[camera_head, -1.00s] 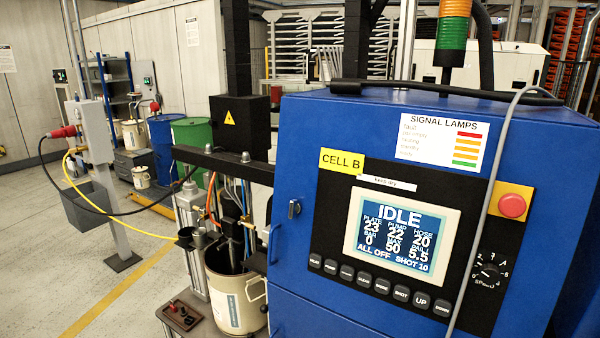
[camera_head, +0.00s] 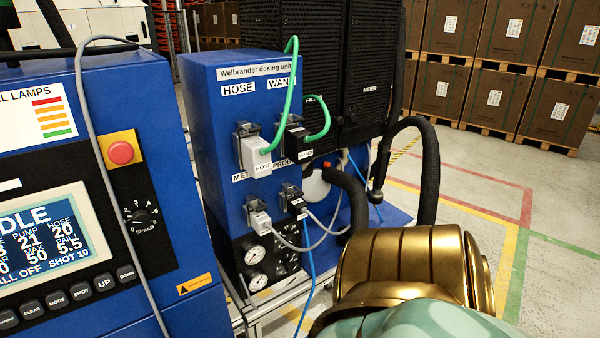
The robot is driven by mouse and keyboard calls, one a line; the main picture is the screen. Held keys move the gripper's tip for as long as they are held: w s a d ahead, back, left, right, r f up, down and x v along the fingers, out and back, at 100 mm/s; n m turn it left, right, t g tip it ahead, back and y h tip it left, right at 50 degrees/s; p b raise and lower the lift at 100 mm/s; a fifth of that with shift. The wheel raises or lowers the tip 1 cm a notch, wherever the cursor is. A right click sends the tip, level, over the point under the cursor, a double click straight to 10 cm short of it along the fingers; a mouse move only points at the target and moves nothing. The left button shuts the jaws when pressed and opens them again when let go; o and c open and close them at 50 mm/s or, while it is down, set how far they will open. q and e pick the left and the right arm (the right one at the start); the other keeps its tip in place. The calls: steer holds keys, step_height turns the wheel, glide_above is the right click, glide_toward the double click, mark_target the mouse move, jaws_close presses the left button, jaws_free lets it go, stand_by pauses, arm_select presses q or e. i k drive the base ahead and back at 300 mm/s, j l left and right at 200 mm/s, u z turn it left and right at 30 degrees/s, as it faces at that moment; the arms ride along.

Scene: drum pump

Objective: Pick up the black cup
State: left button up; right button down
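No black cup shows in the head view now. Neither of my grippers is in view, so what they hold cannot be seen. A gold and pale green part, which looks like one of my arm links, fills the bottom right and hides the floor behind it.
A blue control cabinet (camera_head: 120,75) with a red button (camera_head: 121,153) stands at left. The blue dosing unit (camera_head: 215,125) beside it has green hoses (camera_head: 293,75) and black hoses. Stacked brown boxes (camera_head: 510,40) stand behind. Marked floor (camera_head: 545,220) is clear at right.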

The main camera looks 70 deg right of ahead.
mark_target(342, 239)
steer(key=z, duration=2.55)
